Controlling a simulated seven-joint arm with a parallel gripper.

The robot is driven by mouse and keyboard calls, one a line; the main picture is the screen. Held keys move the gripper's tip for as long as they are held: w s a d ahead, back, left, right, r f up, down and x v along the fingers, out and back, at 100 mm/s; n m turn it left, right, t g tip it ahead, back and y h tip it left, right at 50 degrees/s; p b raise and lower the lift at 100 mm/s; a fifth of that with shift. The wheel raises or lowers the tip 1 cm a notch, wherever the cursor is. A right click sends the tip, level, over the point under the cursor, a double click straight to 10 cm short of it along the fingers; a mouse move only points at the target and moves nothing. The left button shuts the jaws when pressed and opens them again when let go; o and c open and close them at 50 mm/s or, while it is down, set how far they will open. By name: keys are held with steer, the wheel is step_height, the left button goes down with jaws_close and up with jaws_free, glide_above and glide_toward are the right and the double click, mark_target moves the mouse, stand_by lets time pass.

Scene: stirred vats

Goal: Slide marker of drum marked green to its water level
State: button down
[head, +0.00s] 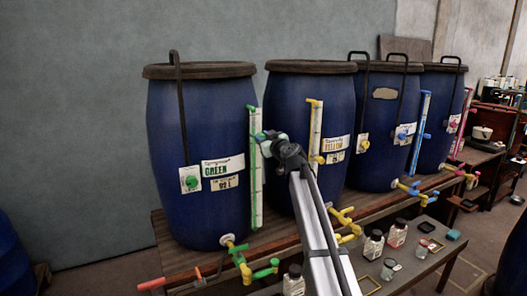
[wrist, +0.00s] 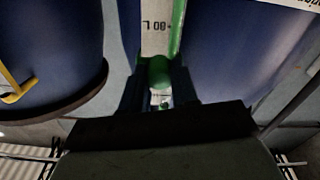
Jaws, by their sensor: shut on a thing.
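The drum marked GREEN (head: 205,130) is the leftmost blue drum on the bench, with a dark lid. A white card reading GREEN and a smaller card that seems to read 92 L are on its front. A green-edged upright gauge strip (head: 256,185) stands at its right side. My gripper (head: 266,137) is at the upper part of this strip. In the wrist view my gripper (wrist: 160,88) is shut on the green marker (wrist: 160,72), by the 80 L print on the strip (wrist: 157,30). The water level cannot be made out.
The yellow-marked drum (head: 295,90) stands close on the right, with two more drums (head: 383,110) beyond. Green tap fittings (head: 242,263) stick out below the strip. Jars (head: 373,245) and small items stand on a lower shelf. The wall side at left is open.

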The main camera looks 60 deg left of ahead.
steer(key=shift+r, duration=1.5)
steer(key=c, duration=0.9)
jaws_free()
steer(key=shift+o, duration=0.2)
steer(key=shift+d, duration=0.15)
steer(key=d, duration=1.3)
steer(key=shift+d, duration=0.25)
